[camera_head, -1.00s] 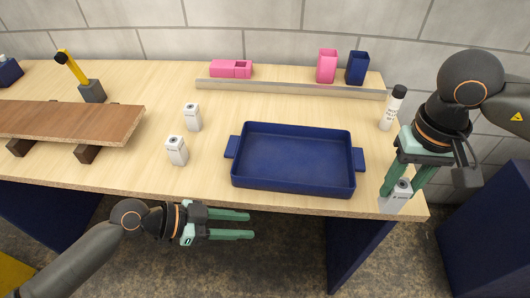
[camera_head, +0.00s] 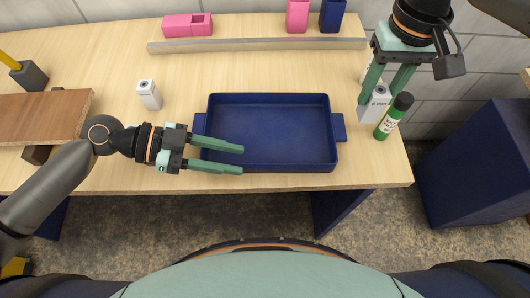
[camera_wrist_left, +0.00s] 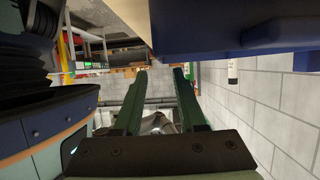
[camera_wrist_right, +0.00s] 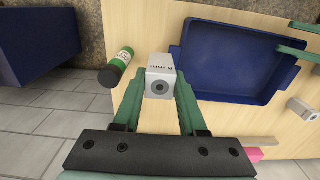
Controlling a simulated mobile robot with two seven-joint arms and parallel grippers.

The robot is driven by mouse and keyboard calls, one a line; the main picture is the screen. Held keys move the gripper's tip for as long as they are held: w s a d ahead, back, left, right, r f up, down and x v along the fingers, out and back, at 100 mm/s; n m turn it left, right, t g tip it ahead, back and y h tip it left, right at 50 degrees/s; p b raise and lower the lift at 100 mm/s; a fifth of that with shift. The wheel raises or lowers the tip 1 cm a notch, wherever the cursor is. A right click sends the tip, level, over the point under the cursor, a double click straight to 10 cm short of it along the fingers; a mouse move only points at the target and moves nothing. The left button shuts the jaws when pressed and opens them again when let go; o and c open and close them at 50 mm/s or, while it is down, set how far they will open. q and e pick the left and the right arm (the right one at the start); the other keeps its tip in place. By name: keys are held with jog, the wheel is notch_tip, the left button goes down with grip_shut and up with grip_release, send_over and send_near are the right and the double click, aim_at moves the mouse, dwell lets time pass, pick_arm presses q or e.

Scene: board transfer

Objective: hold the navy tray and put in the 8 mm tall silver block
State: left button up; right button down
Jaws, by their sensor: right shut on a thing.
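The navy tray (camera_head: 270,166) lies on the table near its front edge, empty, with a handle on each short side. My left gripper (camera_head: 243,159) is open and empty, its fingers in front of the tray's front left part. In the left wrist view a navy part of the tray (camera_wrist_left: 200,25) shows above the open fingers (camera_wrist_left: 158,75). My right gripper (camera_head: 388,92) is shut on a silver block (camera_head: 375,103), right of the tray. The right wrist view shows this block (camera_wrist_right: 161,82) between the fingertips; its marking is too small to read.
A green can (camera_head: 394,117) with a black cap stands close beside the held block. Another silver block (camera_head: 149,95) stands left of the tray. A wooden board (camera_head: 40,115) lies at left. A metal rail (camera_head: 258,44), pink holders (camera_head: 187,25) and a navy holder (camera_head: 332,15) are behind.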

aim_at(262, 164)
pick_arm(q)
jog(key=p+x, duration=0.1)
jog(key=x, duration=0.7)
jog(key=shift+d, duration=0.1)
grip_shut()
dwell(1.2)
